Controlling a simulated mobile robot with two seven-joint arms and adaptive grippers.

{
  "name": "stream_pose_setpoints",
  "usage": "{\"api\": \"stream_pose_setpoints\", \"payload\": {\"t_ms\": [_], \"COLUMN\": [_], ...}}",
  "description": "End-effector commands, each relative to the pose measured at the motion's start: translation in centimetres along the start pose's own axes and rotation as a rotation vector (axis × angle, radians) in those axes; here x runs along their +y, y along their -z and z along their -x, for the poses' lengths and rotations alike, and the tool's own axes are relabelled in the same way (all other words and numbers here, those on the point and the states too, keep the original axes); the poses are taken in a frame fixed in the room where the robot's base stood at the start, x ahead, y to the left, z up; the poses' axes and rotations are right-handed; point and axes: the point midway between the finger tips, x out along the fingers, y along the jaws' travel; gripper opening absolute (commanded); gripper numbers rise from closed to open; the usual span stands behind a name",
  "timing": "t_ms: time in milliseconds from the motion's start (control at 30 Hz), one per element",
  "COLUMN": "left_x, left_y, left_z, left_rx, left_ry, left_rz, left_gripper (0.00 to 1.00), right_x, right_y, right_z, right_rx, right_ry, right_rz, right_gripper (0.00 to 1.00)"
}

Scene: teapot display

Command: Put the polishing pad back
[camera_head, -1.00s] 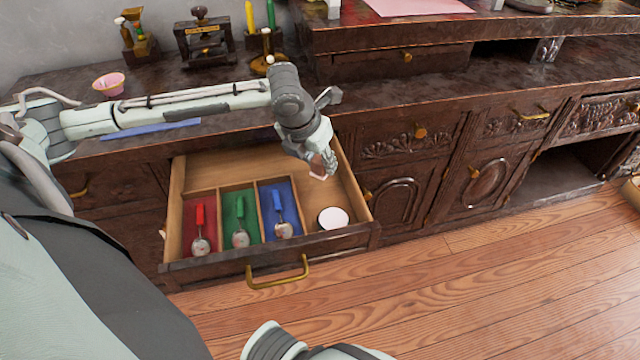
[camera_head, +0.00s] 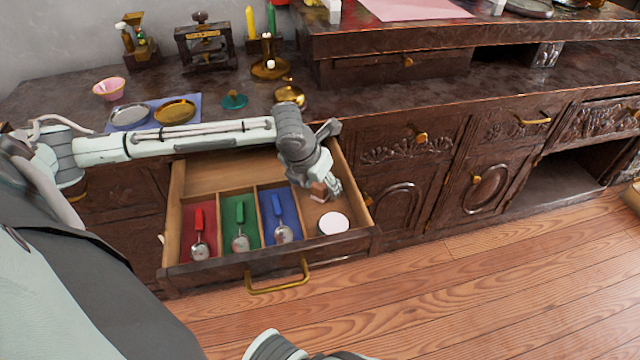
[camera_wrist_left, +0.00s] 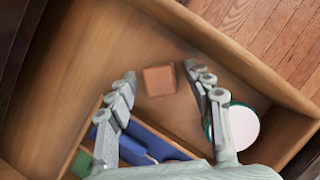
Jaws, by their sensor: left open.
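The polishing pad, a small orange-brown block (camera_wrist_left: 159,80), is in the right part of the open drawer (camera_head: 215,263). In the head view the pad (camera_head: 318,190) shows at my left gripper's tips. My left gripper (camera_head: 322,194) reaches down into the drawer. In the wrist view my left gripper (camera_wrist_left: 168,83) is open, with its fingers apart on either side of the pad. Gaps show between pad and fingers, and the pad looks to be on the drawer floor. My right gripper is out of view.
Red, green and blue compartments (camera_head: 240,206) hold one scoop-like tool each. A round white-topped container (camera_head: 333,223) sits near the drawer's front right. Plates on a blue mat (camera_head: 190,100), a pink bowl (camera_head: 109,88) and brass pieces stand on the counter (camera_head: 60,92).

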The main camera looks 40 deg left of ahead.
Motion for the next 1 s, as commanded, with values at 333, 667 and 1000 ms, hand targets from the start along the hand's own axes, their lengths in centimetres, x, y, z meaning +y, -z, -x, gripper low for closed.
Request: {"api": "stream_pose_setpoints", "payload": {"t_ms": [333, 667, 1000], "left_x": [0.1, 0.1, 0.0], "left_y": [-0.2, -0.2, -0.1], "left_z": [1.8, 8.7, 12.0], "left_rx": [-0.003, -0.004, -0.002], "left_ry": [-0.001, -0.002, 0.0], "left_rz": [0.0, -0.001, 0.0], "left_gripper": [0.51, 0.51, 0.51], "right_x": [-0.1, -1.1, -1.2], "right_y": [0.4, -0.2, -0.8], "right_z": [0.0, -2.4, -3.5], "right_rx": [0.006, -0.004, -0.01], "right_ry": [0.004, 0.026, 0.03], "right_rz": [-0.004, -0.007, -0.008], "right_gripper": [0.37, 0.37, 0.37]}}
